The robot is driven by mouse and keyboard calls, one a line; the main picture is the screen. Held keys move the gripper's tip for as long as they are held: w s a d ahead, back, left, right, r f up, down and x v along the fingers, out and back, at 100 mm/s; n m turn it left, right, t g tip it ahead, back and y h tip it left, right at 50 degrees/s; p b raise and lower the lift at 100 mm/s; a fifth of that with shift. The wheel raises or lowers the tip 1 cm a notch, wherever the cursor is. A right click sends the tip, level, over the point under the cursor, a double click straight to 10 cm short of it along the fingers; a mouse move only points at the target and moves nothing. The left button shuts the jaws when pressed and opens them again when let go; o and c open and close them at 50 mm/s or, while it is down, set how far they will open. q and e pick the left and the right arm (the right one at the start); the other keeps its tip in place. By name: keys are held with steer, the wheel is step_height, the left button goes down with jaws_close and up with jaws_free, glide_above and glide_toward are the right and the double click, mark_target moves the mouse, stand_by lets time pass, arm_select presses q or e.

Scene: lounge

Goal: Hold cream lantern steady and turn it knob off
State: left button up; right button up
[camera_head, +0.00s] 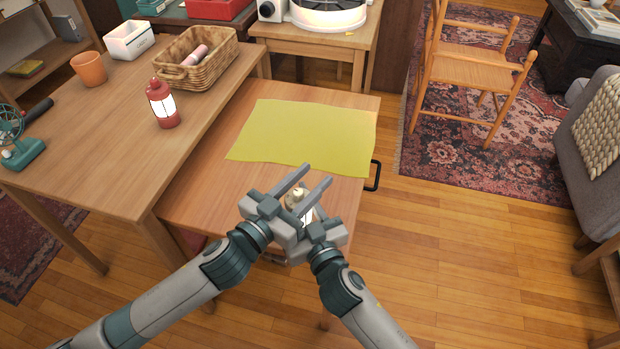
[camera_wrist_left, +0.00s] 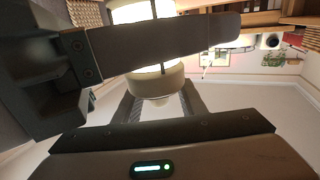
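The cream lantern (camera_head: 298,196) stands at the near end of the lower wooden table, mostly hidden by my grippers. A pale, bright pane shows between them. In the left wrist view the cream lantern (camera_wrist_left: 158,82) is close up, with its glowing body partly covered by a dark bar. The knob is not clearly visible. My left gripper (camera_head: 304,172) is right at the lantern, its fingers reaching around it; contact is hidden. My right gripper (camera_head: 325,184) is close beside it at the lantern's right, and its finger gap is hidden.
A yellow-green cloth (camera_head: 305,135) lies flat on the lower table just beyond the grippers.

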arm_select(q)
steer(key=v, duration=1.2)
steer(key=shift+w, duration=0.1)
steer(key=w+d+r+m+g+h, duration=0.15)
steer(key=r+m+h, duration=0.25)
steer(key=m, duration=0.6)
steer(key=w+r+m+g+h, duration=0.1)
steer(key=w+r+m+h, duration=0.2)
steer(key=m, duration=0.7)
step_height(320, 180, down, 7)
steer(key=w+m+g, duration=0.1)
steer(key=m+g, duration=0.9)
steer(key=m, duration=1.5)
steer(key=shift+w+d+y, duration=0.2)
steer(key=shift+y, duration=0.2)
steer(key=shift+d, duration=0.1)
